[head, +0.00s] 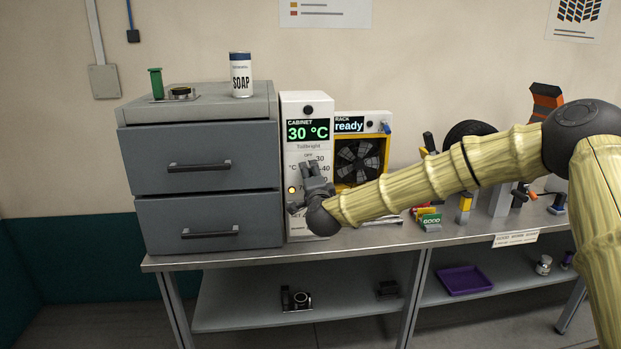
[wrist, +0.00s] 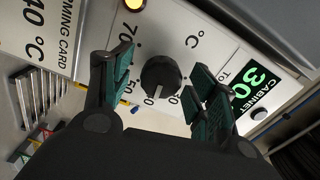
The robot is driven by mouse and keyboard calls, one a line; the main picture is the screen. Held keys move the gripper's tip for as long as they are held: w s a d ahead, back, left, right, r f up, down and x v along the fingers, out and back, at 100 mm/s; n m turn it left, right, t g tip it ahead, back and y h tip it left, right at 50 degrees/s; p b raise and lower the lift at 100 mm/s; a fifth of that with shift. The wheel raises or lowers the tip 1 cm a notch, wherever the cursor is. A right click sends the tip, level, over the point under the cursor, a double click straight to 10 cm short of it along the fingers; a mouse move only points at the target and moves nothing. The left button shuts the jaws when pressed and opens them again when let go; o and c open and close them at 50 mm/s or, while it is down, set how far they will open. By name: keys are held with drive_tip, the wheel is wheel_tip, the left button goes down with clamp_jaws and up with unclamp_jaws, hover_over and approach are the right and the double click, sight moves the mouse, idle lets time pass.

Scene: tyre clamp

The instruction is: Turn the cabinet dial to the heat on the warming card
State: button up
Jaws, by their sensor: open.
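The white cabinet panel (head: 305,105) stands on the bench, and its green display (head: 307,131) reads 30 °C. In the wrist view the black round dial (wrist: 160,76) has a white pointer mark facing the picture's bottom, toward the 30 and 40 side; the exact setting is unclear. The warming card (wrist: 50,40) is partly cut off at the left and reads 40 °C. My gripper (wrist: 161,68) is open, its two green-padded fingers on either side of the dial, apart from it. In the head view my gripper (head: 314,178) hides the dial.
A grey drawer unit (head: 200,150) stands close left of the panel, with a soap can (head: 241,75) on top. A yellow-framed fan unit (head: 360,160) reading ready is close right. My arm crosses above the bench's right side. An orange lamp (wrist: 134,4) glows on the panel.

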drive_tip(key=s+d, duration=0.1)
drive_tip(key=s, duration=1)
drive_tip(key=shift+d, duration=0.25)
drive_tip(key=s+f+n+g+y+p, duration=0.1)
drive_tip(key=s+f+n+g, duration=0.15)
drive_tip(key=f, duration=0.65)
drive_tip(key=s+f+n+g, duration=0.15)
drive_tip(key=s+f, duration=0.25)
drive_tip(key=f, duration=0.5)
drive_tip(key=s+d+f+n+g+p, duration=0.1)
drive_tip(key=s+d+f+n+g, duration=0.15)
drive_tip(key=s+f, duration=0.55)
drive_tip(key=s+d+f+n+g, duration=0.1)
drive_tip(key=s+f+n+g, duration=0.15)
drive_tip(key=s+f, duration=0.65)
drive_tip(key=s+d+f+n+g+h, duration=0.1)
drive_tip(key=s+d+f+g, duration=0.2)
drive_tip(key=s, duration=0.7)
drive_tip(key=s+d+f+n+g+h+p, duration=0.1)
drive_tip(key=s+d+f+n+g, duration=0.1)
drive_tip(key=s+d+f, duration=0.4)
drive_tip(key=s+d+f+n+g+h+p, duration=0.1)
drive_tip(key=s+d+f, duration=0.4)
drive_tip(key=s, duration=0.9)
drive_tip(key=d+n+g, duration=0.1)
drive_tip(key=d+g, duration=0.1)
drive_tip(key=shift+s+d+g, duration=0.15)
drive_tip(key=shift+g, duration=0.25)
